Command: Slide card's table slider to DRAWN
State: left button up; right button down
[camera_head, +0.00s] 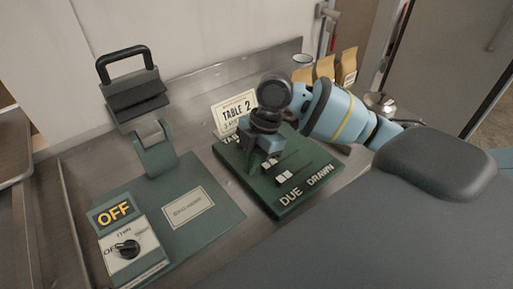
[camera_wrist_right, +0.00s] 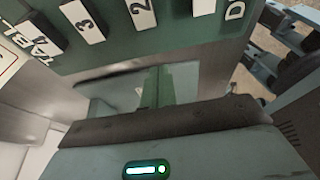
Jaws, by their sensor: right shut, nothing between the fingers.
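A green slider board (camera_head: 325,172) lies on the metal counter, with DUE and DRAWN lettered along its front edge. A card (camera_head: 232,108) reading TABLE 2 stands behind the board. In the right wrist view, white pieces marked 3 (camera_wrist_right: 83,22) and 2 (camera_wrist_right: 140,12) show on the green board. My right gripper (camera_head: 268,152) is shut and empty, low over the board beside the knobs; contact cannot be told. My left gripper is out of view.
Left of the board is a green base with an OFF sign (camera_head: 114,213), a rotary knob (camera_head: 127,249) and a black-handled device (camera_head: 136,92). Brown bags (camera_head: 347,66) and a metal pot (camera_head: 380,102) stand behind my right arm. A wall closes the counter's back.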

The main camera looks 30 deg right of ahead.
aim_at(269, 165)
jog(key=x, duration=0.2)
jog(key=shift+d+f, duration=0.1)
jog(key=shift+f, duration=0.35)
jog(key=shift+w+d+r, duration=0.1)
jog(key=shift+d+r, duration=0.1)
jog(key=shift+d, duration=1)
jog(key=shift+d+p, duration=0.3)
jog(key=shift+d, duration=0.35)
jog(key=shift+f, duration=0.1)
